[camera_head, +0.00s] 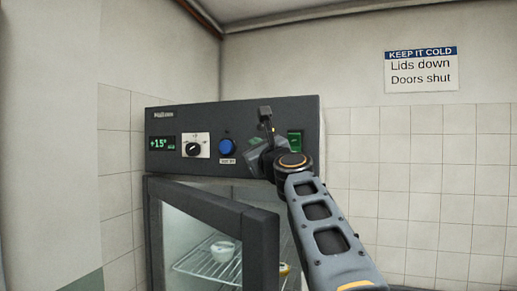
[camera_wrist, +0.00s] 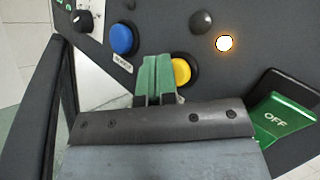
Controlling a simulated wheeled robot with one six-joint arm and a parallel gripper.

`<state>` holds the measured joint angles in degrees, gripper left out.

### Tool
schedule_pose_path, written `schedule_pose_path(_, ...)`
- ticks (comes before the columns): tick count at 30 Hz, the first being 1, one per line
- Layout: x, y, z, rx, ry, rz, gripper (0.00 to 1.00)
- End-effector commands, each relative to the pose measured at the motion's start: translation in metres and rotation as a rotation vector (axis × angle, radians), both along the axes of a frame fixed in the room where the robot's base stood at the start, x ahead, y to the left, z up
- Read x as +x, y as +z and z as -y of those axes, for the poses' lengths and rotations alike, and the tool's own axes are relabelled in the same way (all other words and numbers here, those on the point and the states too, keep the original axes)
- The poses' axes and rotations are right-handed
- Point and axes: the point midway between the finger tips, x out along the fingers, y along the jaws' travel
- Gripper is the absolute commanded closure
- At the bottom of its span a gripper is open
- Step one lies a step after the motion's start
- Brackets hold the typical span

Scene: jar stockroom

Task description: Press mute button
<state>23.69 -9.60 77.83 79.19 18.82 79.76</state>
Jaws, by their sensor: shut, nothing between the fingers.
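The dark control panel (camera_head: 170,115) carries a blue round button (camera_head: 227,148) with a small label under it that I cannot read for certain. In the wrist view the blue button (camera_wrist: 122,39) is left of my fingertips, and a yellow round button (camera_wrist: 181,71) is just right of them. No readable mute label shows. My gripper (camera_wrist: 157,62) is shut and empty, its green fingers pointing at the panel between the two buttons; contact cannot be told. In the head view my gripper (camera_head: 256,150) hides the yellow button.
A green OFF rocker switch (camera_wrist: 275,120) is at the lower right, and a glowing lamp (camera_wrist: 224,43) and dark knob (camera_wrist: 202,22) are above. A black dial (camera_head: 194,149) and green display (camera_head: 161,143) are at the left. The glass door (camera_head: 200,240) stands ajar below.

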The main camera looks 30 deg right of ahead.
Motion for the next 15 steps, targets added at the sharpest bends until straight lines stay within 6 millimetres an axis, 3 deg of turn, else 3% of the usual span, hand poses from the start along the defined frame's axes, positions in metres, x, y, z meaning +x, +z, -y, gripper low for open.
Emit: schedule_pose_path(15,-0.008,-0.0002,-0.0089,0.001,0.001,0.001,1.0)
